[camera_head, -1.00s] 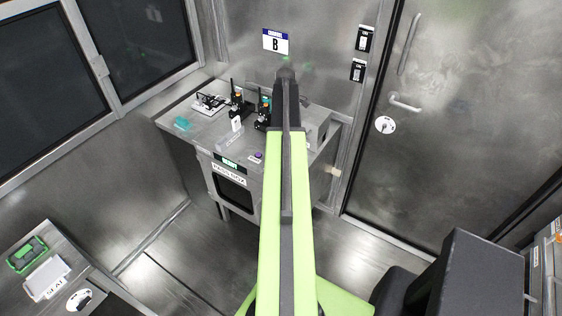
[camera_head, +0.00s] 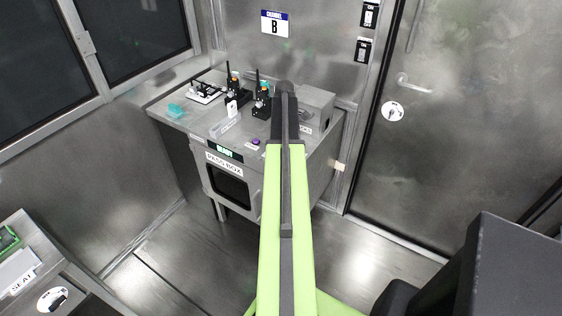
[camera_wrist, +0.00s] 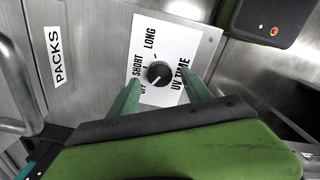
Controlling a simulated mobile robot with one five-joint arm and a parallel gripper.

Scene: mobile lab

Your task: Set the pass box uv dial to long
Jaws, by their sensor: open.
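The UV dial (camera_wrist: 159,74) is a round black knob on a white plate (camera_wrist: 178,38) marked LONG, SHORT, UV TIME and a partly covered third label. A pale mark on the knob points down-left, toward that covered label and away from LONG. My gripper (camera_wrist: 162,82) is open, with its green fingers on either side of the knob's lower part; I cannot tell whether they touch it. In the head view the pass box (camera_head: 228,157) stands against the back wall. My arm crosses its right part there, and the UV dial is not visible.
A PACKS label (camera_wrist: 58,57) and a metal handle (camera_wrist: 15,95) lie left of the plate. A door (camera_head: 440,120) is at right. Floor in front is clear.

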